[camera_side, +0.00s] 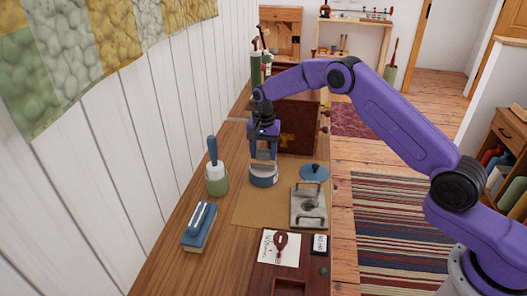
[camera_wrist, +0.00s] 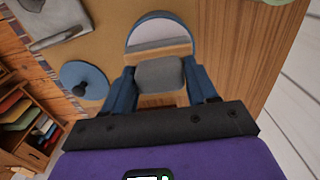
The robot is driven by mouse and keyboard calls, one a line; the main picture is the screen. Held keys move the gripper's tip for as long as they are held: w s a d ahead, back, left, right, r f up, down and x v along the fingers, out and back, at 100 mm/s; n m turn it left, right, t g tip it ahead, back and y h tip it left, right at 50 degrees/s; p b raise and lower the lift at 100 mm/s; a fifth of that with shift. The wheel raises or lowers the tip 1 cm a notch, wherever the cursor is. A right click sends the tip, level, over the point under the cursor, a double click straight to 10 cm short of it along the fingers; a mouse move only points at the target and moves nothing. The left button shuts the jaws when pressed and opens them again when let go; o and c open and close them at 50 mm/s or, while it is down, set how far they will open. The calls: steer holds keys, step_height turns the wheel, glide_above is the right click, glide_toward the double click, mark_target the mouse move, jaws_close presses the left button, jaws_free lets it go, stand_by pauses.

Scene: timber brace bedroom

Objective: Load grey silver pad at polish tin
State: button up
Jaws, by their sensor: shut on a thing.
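My gripper (camera_side: 263,165) points down over the polish tin and is shut on the grey silver pad. In the wrist view the pad (camera_wrist: 160,73) is a rounded grey piece with pale wood showing around it, between the blue fingers (camera_wrist: 162,82). The polish tin (camera_side: 263,181) is a round, open blue tin on the tan mat, directly below the gripper. In the wrist view the tin's blue rim and pale inside (camera_wrist: 157,35) show just beyond the pad. The pad's underside is hidden, so I cannot tell whether it touches the polish.
A blue knobbed lid (camera_side: 314,172) and a grey metal plate (camera_side: 308,208) lie right of the tin. A green pot with a blue-handled tool (camera_side: 216,180) and a blue block (camera_side: 199,227) stand left. A brown chest (camera_side: 298,125) stands close behind. Bare mat (camera_side: 255,212) lies in front.

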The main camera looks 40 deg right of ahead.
mark_target(264, 150)
steer(key=shift+f, duration=0.5)
stand_by(0.9)
steer(key=shift+r, duration=0.15)
steer(key=shift+r, duration=3.4)
steer(key=shift+s+d+r, duration=0.1)
steer(key=s+d+r+n, duration=0.2)
steer(key=s+d+n, duration=0.2)
steer(key=s, duration=0.6)
steer(key=s+d+r+n, duration=0.2)
steer(key=s+d+n, duration=0.2)
steer(key=s, duration=0.7)
steer(key=shift+s+n, duration=0.25)
steer(key=shift+n, duration=0.15)
